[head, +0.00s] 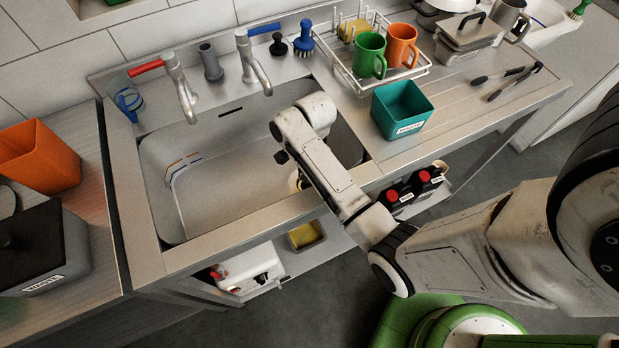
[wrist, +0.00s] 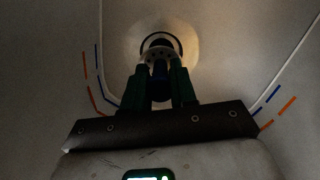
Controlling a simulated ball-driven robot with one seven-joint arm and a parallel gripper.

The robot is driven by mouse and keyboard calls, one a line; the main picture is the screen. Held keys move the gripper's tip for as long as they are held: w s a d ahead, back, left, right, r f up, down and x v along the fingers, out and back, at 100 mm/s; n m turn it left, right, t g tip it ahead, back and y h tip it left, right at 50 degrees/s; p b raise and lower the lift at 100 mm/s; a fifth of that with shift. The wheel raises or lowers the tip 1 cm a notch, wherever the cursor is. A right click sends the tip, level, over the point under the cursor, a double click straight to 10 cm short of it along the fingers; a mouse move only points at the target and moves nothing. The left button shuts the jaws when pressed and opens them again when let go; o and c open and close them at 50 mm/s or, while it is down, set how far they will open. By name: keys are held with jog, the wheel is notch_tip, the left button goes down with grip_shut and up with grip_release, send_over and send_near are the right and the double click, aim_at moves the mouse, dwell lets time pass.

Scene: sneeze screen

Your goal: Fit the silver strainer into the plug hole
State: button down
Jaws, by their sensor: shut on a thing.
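In the wrist view my gripper (wrist: 160,76) points down into the sink, its two green fingers shut on the strainer (wrist: 160,54). The plug hole (wrist: 160,36) is a dark ring in a pale round recess. The strainer overlaps the near part of the ring, and a dark crescent shows past its far edge. I cannot tell whether it touches the hole. In the head view my arm hides the plug hole, the strainer and most of the gripper inside the steel sink (head: 205,205).
Two taps, red (head: 147,68) and blue (head: 264,29), stand behind the sink. A teal bin (head: 403,110) and a dish rack (head: 375,75) with mugs are on the right drainer. The sink's left half is clear. Blue and orange marks line the basin.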

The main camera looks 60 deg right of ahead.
jog(key=shift+f, duration=2.9)
jog(key=shift+f, duration=0.1)
jog(key=c, duration=0.9)
grip_release()
jog(key=r, duration=0.4)
jog(key=d+r, duration=0.1)
jog(key=r, duration=0.7)
jog(key=shift+s+d+r, duration=0.1)
jog(key=shift+s+d, duration=0.05)
jog(key=shift+d, duration=0.05)
